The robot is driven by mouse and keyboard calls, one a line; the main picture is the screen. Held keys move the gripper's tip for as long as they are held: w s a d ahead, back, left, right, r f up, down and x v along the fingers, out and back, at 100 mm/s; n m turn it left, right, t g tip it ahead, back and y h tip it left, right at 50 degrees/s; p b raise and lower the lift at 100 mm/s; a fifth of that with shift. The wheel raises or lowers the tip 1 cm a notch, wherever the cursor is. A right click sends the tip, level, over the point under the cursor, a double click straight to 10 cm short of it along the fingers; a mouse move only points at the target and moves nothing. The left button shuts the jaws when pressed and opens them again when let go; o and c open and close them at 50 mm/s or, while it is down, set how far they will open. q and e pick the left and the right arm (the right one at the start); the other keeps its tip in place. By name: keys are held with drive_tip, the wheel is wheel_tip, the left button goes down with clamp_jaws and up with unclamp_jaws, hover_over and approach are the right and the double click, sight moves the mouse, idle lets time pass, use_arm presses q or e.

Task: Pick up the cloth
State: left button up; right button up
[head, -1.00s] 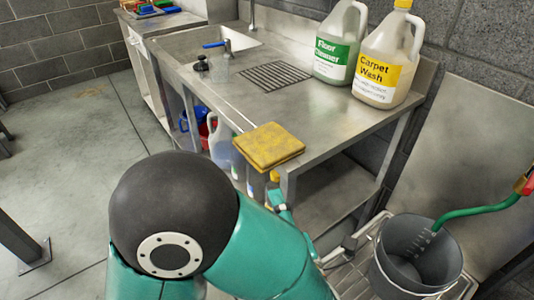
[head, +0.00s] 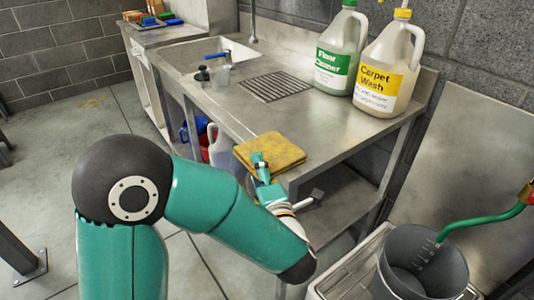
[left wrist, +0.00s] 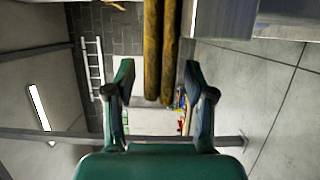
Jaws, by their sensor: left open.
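The cloth (head: 278,150) is yellow, folded and flat, at the front edge of the steel counter, partly over the edge. My left gripper (head: 260,166) is at its near edge in the head view, with one finger over the cloth's top. In the left wrist view the cloth (left wrist: 153,45) shows edge-on as two thick layers between the two spread fingers of the left gripper (left wrist: 158,72). A gap shows on both sides, so the fingers look apart from it. The other finger is hidden in the head view. My right gripper is not in view.
The counter (head: 235,122) has a sink (head: 190,57) and drain grate behind the cloth. Floor cleaner (head: 338,55) and carpet wash (head: 388,70) jugs stand at the back right. A grey bucket (head: 425,262) with a green hose stands front right.

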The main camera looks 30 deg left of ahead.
use_arm(q)
drive_tip(key=shift+x, duration=1.4)
clamp_jaws()
wheel_tip(320, 180, up, 20)
drive_tip(key=p, duration=0.6)
drive_tip(key=shift+r+p, duration=0.15)
drive_tip(key=shift+p, duration=0.15)
